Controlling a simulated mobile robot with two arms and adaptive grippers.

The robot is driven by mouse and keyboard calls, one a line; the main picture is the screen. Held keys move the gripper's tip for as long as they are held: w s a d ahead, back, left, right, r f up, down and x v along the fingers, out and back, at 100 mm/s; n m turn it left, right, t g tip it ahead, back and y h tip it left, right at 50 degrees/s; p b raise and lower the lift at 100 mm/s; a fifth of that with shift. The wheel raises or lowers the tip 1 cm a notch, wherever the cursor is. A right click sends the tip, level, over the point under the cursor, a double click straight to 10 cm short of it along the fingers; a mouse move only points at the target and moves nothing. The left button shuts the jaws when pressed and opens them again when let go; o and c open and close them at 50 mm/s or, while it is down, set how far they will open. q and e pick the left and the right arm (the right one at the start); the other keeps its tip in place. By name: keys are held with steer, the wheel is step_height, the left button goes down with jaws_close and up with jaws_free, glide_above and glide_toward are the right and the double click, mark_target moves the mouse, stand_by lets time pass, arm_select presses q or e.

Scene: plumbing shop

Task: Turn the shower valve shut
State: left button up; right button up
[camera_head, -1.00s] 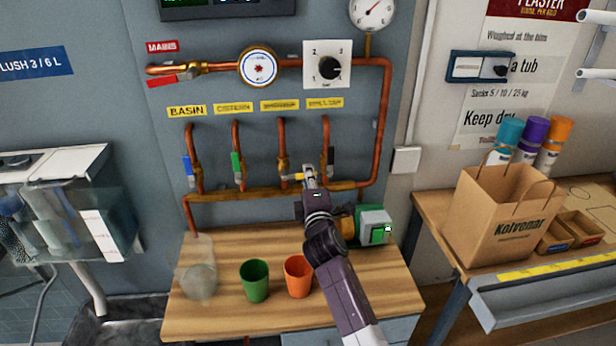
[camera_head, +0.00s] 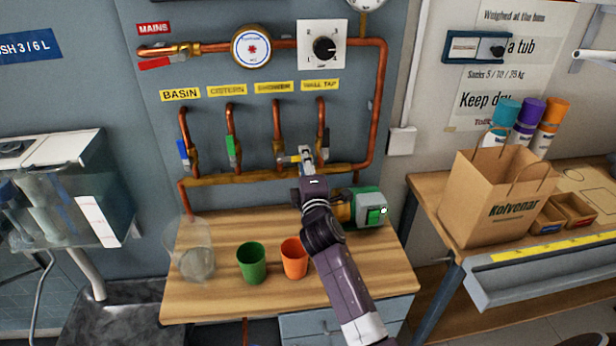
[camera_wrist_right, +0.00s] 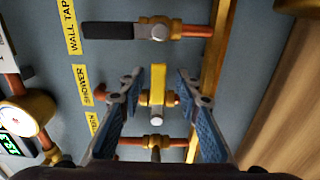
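The shower valve (camera_head: 280,160) is a brass valve under the yellow SHOWER label (camera_head: 274,87). Its yellow lever (camera_wrist_right: 157,82) lies crosswise to its pipe, pointing toward the wall tap side. My right gripper (camera_head: 304,154) is at the valve, partly hiding the lever in the head view. In the right wrist view, the right gripper (camera_wrist_right: 158,76) is open, with one finger on each side of the lever. Gaps show between the lever and both fingers. My left gripper is not in view.
The wall tap valve, with its black lever (camera_wrist_right: 108,30), is close beside the right gripper. Cistern (camera_head: 231,152) and basin (camera_head: 183,151) levers are to the left. Below are a green cup (camera_head: 251,264), an orange cup (camera_head: 294,260) and a green-grey device (camera_head: 369,208).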

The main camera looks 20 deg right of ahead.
steer(key=v, duration=1)
steer(key=shift+s, duration=0.35)
steer(key=shift+a, duration=0.1)
